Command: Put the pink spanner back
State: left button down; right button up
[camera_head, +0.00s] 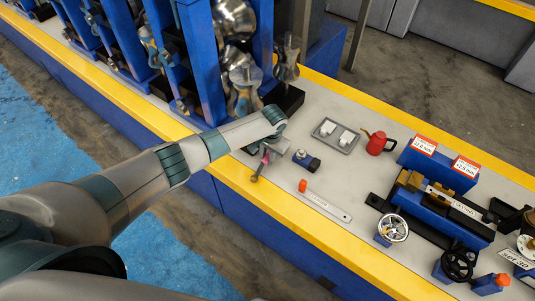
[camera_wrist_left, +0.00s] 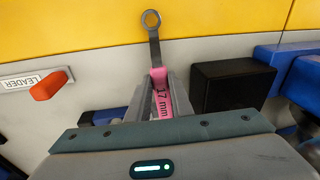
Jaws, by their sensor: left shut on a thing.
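The pink spanner (camera_wrist_left: 160,78) has a pink handle marked "17 mm" and a bare metal ring end. My left gripper (camera_wrist_left: 163,98) is shut on its handle, and the ring end points out toward the yellow front edge of the bench. In the head view the spanner (camera_head: 261,168) hangs below my left gripper (camera_head: 268,150), over the grey bench top near that edge. I cannot tell how high it is above the top. My right gripper is not in view.
A plate marked "LEADER" (camera_head: 326,204) with an orange knob lies to the right. A small blue and black item (camera_head: 306,160) is close beside the gripper. Behind are a grey tray (camera_head: 336,135) and a red can (camera_head: 376,143). Blue roll stands (camera_head: 203,65) rise at left.

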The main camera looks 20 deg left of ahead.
pick_arm(q)
jog(key=shift+f, duration=0.1)
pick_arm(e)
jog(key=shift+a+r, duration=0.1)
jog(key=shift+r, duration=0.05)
pick_arm(q)
jog(key=shift+f, duration=0.1)
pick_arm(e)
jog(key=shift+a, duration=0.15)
pick_arm(q)
jog(key=c, duration=1.6)
grip_release()
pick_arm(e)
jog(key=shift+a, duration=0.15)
